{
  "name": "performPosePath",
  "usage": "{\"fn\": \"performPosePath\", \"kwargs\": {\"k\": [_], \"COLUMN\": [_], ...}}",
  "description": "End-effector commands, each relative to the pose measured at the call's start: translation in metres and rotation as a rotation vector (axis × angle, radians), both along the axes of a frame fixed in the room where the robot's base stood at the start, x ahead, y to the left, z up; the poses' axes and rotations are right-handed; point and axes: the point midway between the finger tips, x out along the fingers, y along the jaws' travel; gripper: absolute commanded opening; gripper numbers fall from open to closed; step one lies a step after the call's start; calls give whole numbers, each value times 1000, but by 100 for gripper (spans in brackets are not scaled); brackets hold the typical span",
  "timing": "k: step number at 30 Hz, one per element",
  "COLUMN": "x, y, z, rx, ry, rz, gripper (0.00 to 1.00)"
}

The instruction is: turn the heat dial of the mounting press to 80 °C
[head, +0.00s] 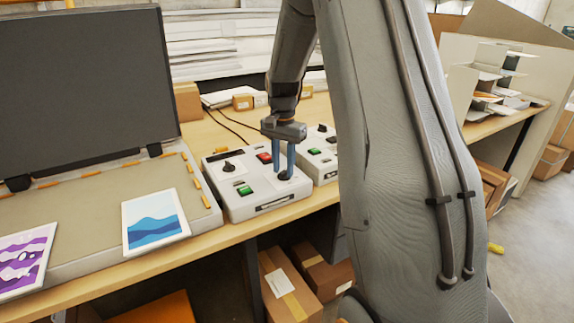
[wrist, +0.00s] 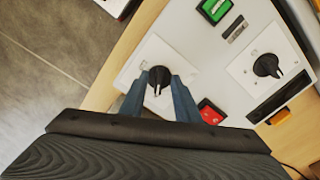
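A light grey control box (head: 240,207) stands on the bench, right of a large machine with a raised dark lid (head: 88,88). Its front right dial (wrist: 158,80) is a black knob on a white plate, with a pale pointer mark toward my gripper's side in the wrist view. My gripper (head: 284,174) points down over this dial, with one blue finger on each side of it. The fingers sit very close to the knob; whether they touch it I cannot tell. A second black dial (head: 228,167) on the same box also shows in the wrist view (wrist: 266,65). Scale markings are not readable.
The box also carries a red switch (head: 264,157) and a green switch (head: 245,190). A similar box (head: 318,165) stands close on the right. A blue wave print (head: 155,220) lies on the machine's bed. Cardboard boxes (head: 290,285) sit below the bench.

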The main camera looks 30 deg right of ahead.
Motion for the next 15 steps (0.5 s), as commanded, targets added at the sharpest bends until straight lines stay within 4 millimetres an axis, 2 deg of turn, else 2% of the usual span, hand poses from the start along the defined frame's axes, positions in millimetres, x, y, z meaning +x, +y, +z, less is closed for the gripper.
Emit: {"fn": "performPosePath", "kwargs": {"k": [7, 15], "x": [1, 1], "y": [0, 0], "z": [8, 51], "rx": [0, -1], "ry": [-1, -4], "rz": [0, 0], "gripper": [29, 29]}}
